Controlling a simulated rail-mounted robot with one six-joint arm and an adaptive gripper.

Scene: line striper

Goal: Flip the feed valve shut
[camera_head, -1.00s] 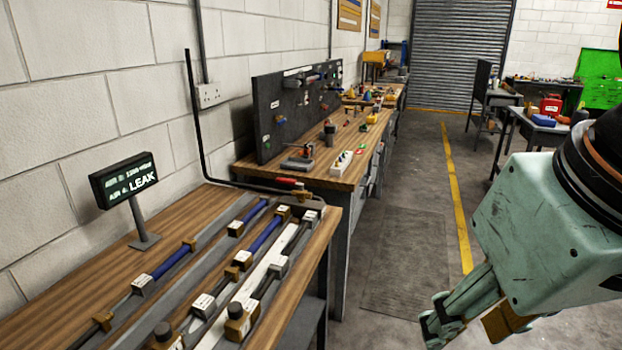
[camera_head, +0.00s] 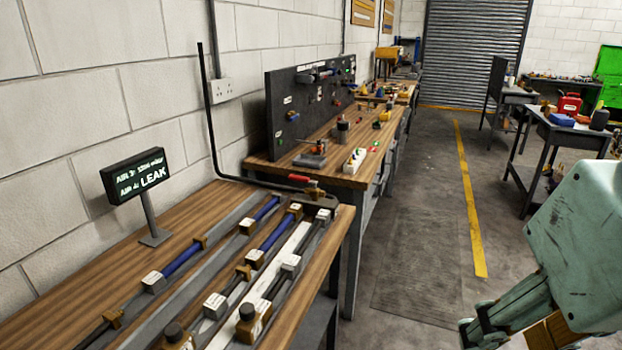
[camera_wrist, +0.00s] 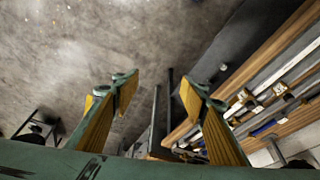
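A valve with a red lever (camera_head: 299,178) sits at the far end of the near bench, where a black pipe from the wall comes in. I take it for the feed valve; its lever looks roughly in line with the pipe. My gripper (camera_wrist: 158,92) is open and empty in the wrist view, with yellow-padded fingers apart over the floor and bench side. In the head view it is low at the right edge, partly cut off, over the floor and well apart from the valve. I cannot make out the valve in the wrist view.
The near wooden bench (camera_head: 190,222) carries several parallel lines with blue sections and labelled blocks. A display (camera_head: 137,176) on it reads LEAK. A black pipe (camera_head: 208,110) stands against the wall. A second bench with a tool panel (camera_head: 300,112) stands beyond. The aisle floor is clear.

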